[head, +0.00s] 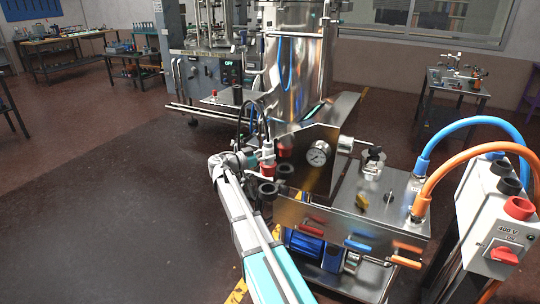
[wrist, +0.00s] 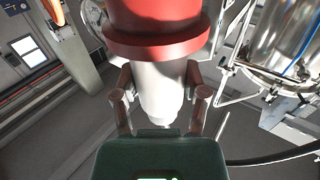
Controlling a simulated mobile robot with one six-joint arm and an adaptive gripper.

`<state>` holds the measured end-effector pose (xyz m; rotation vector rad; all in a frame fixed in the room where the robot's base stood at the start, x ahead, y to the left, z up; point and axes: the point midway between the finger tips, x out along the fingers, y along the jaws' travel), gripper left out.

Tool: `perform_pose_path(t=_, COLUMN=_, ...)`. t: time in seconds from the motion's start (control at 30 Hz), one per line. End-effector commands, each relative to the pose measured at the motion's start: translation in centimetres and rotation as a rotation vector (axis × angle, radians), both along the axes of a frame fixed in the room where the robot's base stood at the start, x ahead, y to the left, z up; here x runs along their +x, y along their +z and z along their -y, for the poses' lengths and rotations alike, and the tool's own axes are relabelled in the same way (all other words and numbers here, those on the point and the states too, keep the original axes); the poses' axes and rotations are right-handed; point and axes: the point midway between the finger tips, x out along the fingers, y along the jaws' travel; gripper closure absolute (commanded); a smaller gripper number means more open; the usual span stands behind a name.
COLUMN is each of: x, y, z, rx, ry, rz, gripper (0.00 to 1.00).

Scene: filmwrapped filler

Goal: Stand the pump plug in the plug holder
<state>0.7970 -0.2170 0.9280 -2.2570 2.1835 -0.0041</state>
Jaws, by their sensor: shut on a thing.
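The pump plug (head: 267,168), red and white, is held at the left side of the steel pump unit. In the wrist view the plug's wide red collar (wrist: 158,35) fills the top and its white body (wrist: 163,90) lies between the fingers. My gripper (head: 262,160) is shut on the white body; both fingers show in the wrist view (wrist: 160,98). Dark round rings, which look like the plug holder (head: 267,189), sit on the unit's left edge just below the plug. A gap between plug and rings cannot be told.
A socket post (head: 495,215) with a red switch stands at right. A steel tank (head: 298,75) is behind. The floor at left is clear.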

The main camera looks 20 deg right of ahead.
Motion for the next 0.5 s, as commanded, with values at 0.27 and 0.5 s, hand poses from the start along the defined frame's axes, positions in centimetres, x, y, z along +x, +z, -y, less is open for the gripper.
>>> perform_pose_path(t=0.27, x=0.0, y=-0.3, z=-0.1, rx=-0.001, ry=0.002, rz=-0.003, gripper=1.00)
perform_pose_path(t=0.5, x=0.0, y=-1.2, z=-0.1, rx=-0.001, ry=0.002, rz=-0.003, gripper=1.00)
